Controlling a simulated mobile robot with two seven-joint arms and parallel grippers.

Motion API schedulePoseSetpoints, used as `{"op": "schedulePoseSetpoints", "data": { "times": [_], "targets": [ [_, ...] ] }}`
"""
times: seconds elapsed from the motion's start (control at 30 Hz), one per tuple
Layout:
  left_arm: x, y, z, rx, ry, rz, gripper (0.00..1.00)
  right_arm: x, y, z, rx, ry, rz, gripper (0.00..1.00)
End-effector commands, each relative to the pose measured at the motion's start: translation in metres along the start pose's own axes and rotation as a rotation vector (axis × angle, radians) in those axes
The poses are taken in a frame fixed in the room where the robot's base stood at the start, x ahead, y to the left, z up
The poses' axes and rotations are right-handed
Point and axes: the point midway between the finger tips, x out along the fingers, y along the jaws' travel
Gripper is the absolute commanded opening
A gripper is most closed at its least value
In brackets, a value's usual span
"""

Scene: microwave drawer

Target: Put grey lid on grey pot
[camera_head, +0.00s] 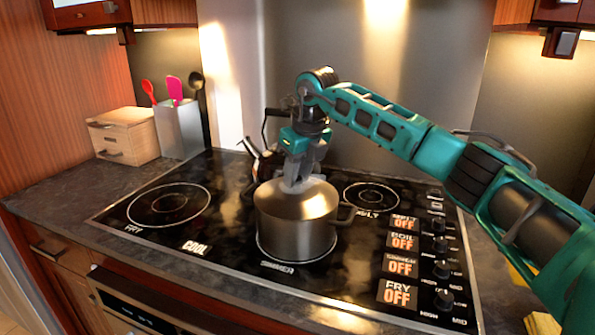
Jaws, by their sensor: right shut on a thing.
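The grey pot (296,236) stands on the front middle burner of the black stove, upright, with a side handle towards the right. The grey lid (312,205) covers the pot's mouth and looks level; I cannot tell whether it is fully seated on the rim. My right gripper (297,184) points straight down over the middle of the lid and is shut on its knob, which the fingers hide. My left gripper is not in view.
A dark kettle (265,163) stands behind the pot, partly hidden by my right gripper. The left burner (168,204) and back right burner (371,196) are empty. A utensil holder (180,131) and wooden box (124,135) stand at the back left. Knobs (441,270) line the stove's right side.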

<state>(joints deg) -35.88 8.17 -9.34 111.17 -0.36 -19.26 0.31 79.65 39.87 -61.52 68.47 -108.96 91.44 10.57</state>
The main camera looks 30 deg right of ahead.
Motion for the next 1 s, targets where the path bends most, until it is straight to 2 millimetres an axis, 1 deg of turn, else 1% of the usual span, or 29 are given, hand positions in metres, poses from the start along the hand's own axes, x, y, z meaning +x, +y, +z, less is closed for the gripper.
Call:
{"op": "schedulePoseSetpoints", "data": {
  "times": [0.13,0.17,0.43,0.47,0.63,0.9,1.0],
  "targets": [
    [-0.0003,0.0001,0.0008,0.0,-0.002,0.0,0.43,-0.0006,-0.0001,0.0003,0.0,-0.001,0.0,0.0],
    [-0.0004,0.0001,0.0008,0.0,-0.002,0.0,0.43,-0.0006,0.0,0.0003,0.0,-0.001,0.0,0.32],
    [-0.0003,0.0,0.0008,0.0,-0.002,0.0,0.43,-0.0003,-0.0001,0.0001,0.0,0.0,0.0,0.57],
    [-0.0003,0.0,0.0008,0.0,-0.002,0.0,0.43,-0.0003,-0.0001,0.0,0.0,0.0,0.0,0.59],
    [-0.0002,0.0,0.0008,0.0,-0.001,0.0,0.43,0.0007,-0.0001,-0.0005,0.0,0.002,0.0,0.6],
    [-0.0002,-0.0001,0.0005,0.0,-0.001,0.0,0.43,0.0004,-0.0001,-0.0003,0.0,0.001,0.0,0.85],
    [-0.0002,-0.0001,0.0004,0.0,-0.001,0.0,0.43,0.0003,0.0,-0.0003,0.0,0.001,0.0,0.85]
  ]
}}
